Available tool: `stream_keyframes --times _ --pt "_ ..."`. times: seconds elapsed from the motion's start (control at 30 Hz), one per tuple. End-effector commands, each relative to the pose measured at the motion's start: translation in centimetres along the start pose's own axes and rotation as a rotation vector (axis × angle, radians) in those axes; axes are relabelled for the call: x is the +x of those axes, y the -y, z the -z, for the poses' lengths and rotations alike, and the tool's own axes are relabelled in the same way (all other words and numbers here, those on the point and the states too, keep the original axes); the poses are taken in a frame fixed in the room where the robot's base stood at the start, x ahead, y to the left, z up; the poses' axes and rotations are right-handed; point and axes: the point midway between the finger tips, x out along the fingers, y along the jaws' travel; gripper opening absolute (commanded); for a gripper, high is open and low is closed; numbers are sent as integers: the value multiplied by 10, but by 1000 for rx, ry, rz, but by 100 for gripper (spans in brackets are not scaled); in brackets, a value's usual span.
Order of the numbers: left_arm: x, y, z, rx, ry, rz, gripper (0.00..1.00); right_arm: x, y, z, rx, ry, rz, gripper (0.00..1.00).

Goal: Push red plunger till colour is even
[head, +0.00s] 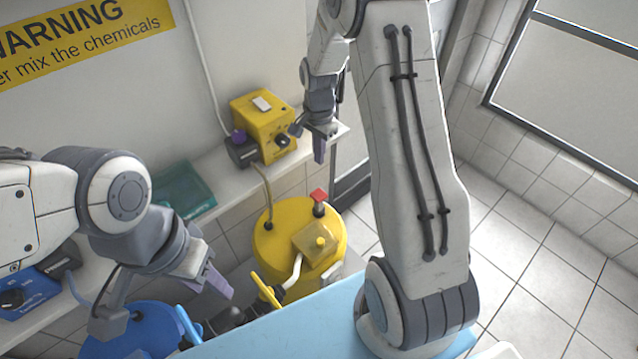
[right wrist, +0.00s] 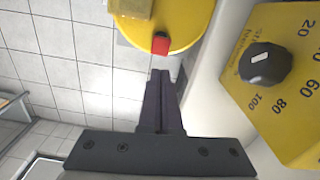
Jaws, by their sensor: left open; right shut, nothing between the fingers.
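The red plunger (head: 318,195) is a square red cap on a dark stem, at the back of the round yellow tank (head: 275,240). My right gripper (head: 320,150) is shut and empty, pointing down above and apart from the plunger. In the right wrist view the red cap (right wrist: 160,44) shows just beyond the closed fingertips (right wrist: 161,76), on the yellow tank's edge (right wrist: 185,35). My left gripper (head: 165,300) is open and empty at the lower left, over the blue tank (head: 140,335). I cannot make out any liquid colour.
A yellow box (head: 263,120) with a black knob (right wrist: 265,65) stands on the white shelf (head: 225,165), close beside my right gripper. A teal tray (head: 182,190) and a blue box (head: 35,290) lie further left. Yellow-handled (head: 266,290) and blue-handled valves sit between the tanks.

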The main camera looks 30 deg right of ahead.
Motion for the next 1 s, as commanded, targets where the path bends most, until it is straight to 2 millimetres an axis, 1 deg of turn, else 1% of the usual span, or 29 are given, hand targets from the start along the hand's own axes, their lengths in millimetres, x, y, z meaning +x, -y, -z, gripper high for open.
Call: stream_keyframes --times 0.1,0.2,0.5,0.63,0.77,1.0 --pt "-4 0 0 0 0 0 46 -3 0 0 83 1 -1 0" --pt "-4 0 0 0 0 0 46 -3 0 0 112 1 -1 0" --pt "-4 0 0 0 0 0 46 -3 0 0 116 0 -1 0" --pt "-6 0 0 0 0 0 46 3 -1 0 115 2 -3 0" --pt "-11 -1 1 0 0 0 46 20 -1 -1 115 3 -5 0" --pt "-26 -2 1 -1 0 0 46 71 -2 -1 114 4 -7 0"
